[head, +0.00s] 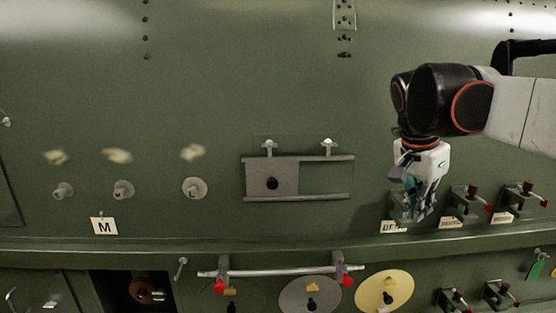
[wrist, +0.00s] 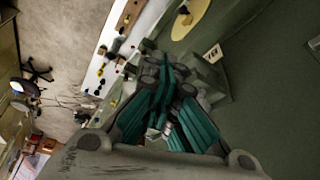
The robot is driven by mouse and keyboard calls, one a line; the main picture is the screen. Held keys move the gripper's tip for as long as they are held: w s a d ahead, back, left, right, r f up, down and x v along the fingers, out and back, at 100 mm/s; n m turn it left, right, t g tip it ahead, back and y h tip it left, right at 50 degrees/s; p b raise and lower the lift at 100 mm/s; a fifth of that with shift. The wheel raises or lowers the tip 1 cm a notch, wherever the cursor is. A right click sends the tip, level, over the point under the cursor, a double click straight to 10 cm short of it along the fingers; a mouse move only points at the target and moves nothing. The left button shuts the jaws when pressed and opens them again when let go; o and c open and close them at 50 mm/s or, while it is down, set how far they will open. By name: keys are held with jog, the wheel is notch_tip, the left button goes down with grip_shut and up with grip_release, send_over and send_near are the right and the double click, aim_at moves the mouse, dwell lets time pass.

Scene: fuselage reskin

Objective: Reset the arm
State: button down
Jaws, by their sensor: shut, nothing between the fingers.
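My arm reaches in from the right in the head view, with its black wrist joint in front of the green panel (head: 215,90). My gripper (head: 416,208) hangs from it with the fingers pointing down, just in front of the leftmost labelled bracket at the right. In the wrist view the gripper's teal-padded fingers (wrist: 168,82) come together at their tips, and nothing is held between them. The gripper partly hides that bracket and its label (head: 392,226). I cannot tell whether the fingertips touch the bracket.
Two brackets with red-tipped levers (head: 470,201) stand right of the gripper. A sliding plate (head: 272,178) between rails sits at mid-panel, with several round knobs (head: 123,190) to its left. Below the ledge are a bar handle (head: 280,271) with red ends and a yellow disc (head: 384,291).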

jog(key=s+a+f+n+t+y+b, duration=0.1)
jog(key=s+a+f+n+t+b, duration=0.1)
jog(key=f+b, duration=0.8)
jog(key=s+a+f+n+t+y+b, duration=0.1)
jog(key=s+a+f+n+b, duration=0.3)
jog(key=f, duration=1.9)
jog(key=s+a+f+n+t+y+b, duration=0.1)
jog(key=s+a+f+n+b, duration=0.3)
jog(key=f+b, duration=1.3)
jog(key=s+n+t+b, duration=0.1)
jog(key=s+n, duration=0.2)
jog(key=s, duration=0.2)
jog(key=shift+s+t, duration=0.3)
